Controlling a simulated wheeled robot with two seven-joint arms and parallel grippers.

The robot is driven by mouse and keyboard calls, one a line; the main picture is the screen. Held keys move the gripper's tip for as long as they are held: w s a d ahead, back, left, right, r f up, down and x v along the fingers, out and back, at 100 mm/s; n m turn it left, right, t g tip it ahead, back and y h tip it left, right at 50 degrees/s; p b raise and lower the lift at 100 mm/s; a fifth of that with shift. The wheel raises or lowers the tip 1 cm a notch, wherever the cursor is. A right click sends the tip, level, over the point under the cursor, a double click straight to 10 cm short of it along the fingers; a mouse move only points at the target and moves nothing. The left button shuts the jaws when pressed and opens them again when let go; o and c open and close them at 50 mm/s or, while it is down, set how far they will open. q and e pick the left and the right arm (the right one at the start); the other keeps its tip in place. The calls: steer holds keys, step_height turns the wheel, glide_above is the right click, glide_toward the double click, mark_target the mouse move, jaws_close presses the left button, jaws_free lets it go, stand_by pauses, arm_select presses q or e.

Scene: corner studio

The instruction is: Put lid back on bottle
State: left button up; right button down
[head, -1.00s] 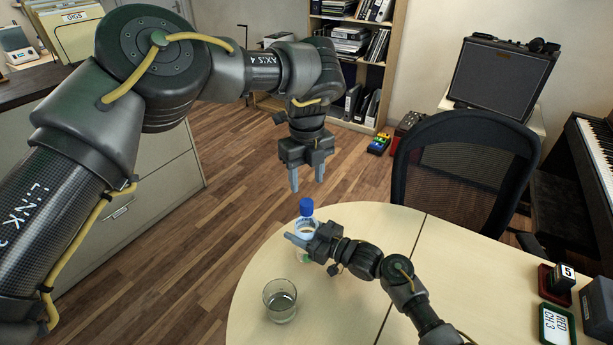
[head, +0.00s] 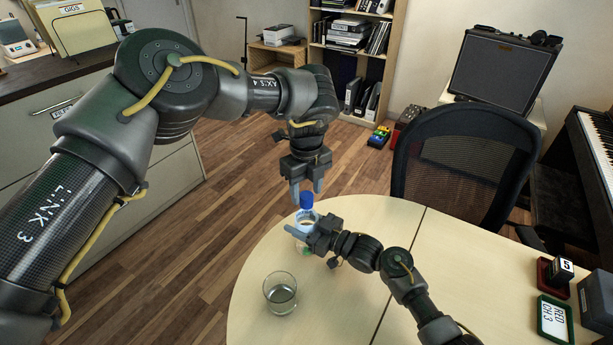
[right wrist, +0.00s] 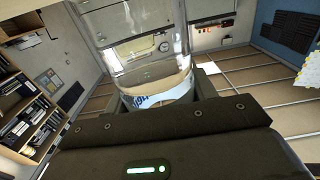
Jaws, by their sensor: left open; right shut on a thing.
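A clear bottle (head: 309,217) stands upright at the round end of the table (head: 350,222), its blue lid (head: 306,202) at the top of the neck. Whether the lid is seated or loose I cannot tell. My right gripper (head: 297,232) is shut on the bottle's body. In the right wrist view the clear bottle (right wrist: 140,35) with its blue and white label stands between the fingers; its top is out of frame. My left gripper (head: 307,196) is open, pointing down at the lid, its fingertips at lid height; contact is unclear.
A glass (head: 280,294) with some clear liquid stands on the table in front of the bottle. A black mesh chair (head: 465,165) is at the table's far side. Small signs and blocks (head: 555,318) lie at the right. The middle of the table is clear.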

arm_select(q)
steer(key=shift+f, duration=1)
steer(key=c, duration=1)
steer(key=o, duration=1.1)
steer(key=shift+o, duration=0.2)
steer(key=shift+r, duration=0.15)
step_height(320, 180, up, 12)
